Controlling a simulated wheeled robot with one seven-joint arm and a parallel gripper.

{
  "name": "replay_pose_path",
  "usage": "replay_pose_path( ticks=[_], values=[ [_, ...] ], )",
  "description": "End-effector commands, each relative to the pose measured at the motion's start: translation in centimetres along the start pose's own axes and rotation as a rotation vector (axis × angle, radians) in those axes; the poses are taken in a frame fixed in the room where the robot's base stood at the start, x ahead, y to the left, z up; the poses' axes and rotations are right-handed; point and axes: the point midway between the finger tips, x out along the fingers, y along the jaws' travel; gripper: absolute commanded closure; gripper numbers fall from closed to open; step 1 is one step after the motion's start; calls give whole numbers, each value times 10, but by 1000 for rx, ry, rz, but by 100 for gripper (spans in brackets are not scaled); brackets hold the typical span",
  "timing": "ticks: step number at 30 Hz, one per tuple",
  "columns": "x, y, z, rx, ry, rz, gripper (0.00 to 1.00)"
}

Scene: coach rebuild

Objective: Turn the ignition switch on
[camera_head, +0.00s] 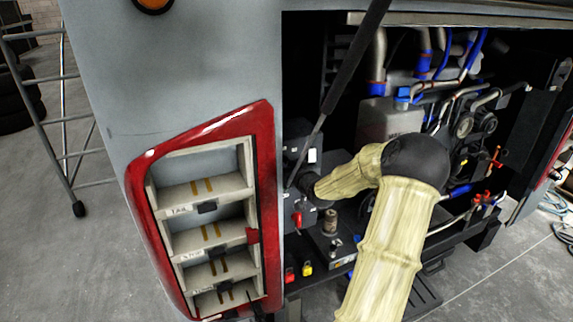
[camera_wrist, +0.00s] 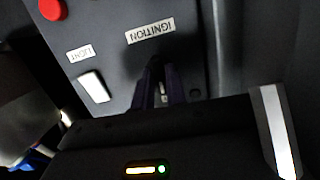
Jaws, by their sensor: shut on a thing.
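The grey control panel (camera_wrist: 122,60) fills the upper part of the wrist view. It bears an upside-down IGNITION label (camera_wrist: 150,31). My gripper (camera_wrist: 160,83) reaches the panel beside this label. Its dark fingers are shut on the ignition switch (camera_wrist: 163,91), of which only a small pale bit shows between them. The fingers hide most of the switch, so I cannot tell its position. In the head view my gripper (camera_head: 306,185) is at the panel just inside the open engine bay, and the switch is hidden there.
A white light switch (camera_wrist: 94,86) with a LIGHT label (camera_wrist: 80,53) and a red button (camera_wrist: 52,9) are close by on the panel. A black strut (camera_head: 345,85) crosses above my gripper. The red-framed lamp housing (camera_head: 267,140) stands left, engine pipes right.

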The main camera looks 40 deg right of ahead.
Motion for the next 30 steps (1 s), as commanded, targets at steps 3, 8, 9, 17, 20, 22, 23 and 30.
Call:
replay_pose_path(
  ticks=[3, 8, 9, 17, 20, 22, 23, 30],
  values=[
    [0, 1, -1, 44, -1, -8, 100],
    [0, 0, -2, 101, -1, -20, 100],
    [0, 0, -1, 114, -1, -23, 100],
    [0, 1, -1, 210, -1, -42, 100],
    [0, 1, -1, 246, -1, -51, 100],
    [0, 1, -1, 272, -1, -56, 100],
    [0, 1, -1, 285, -1, -58, 100],
    [0, 1, -1, 383, -1, -79, 100]
  ],
)
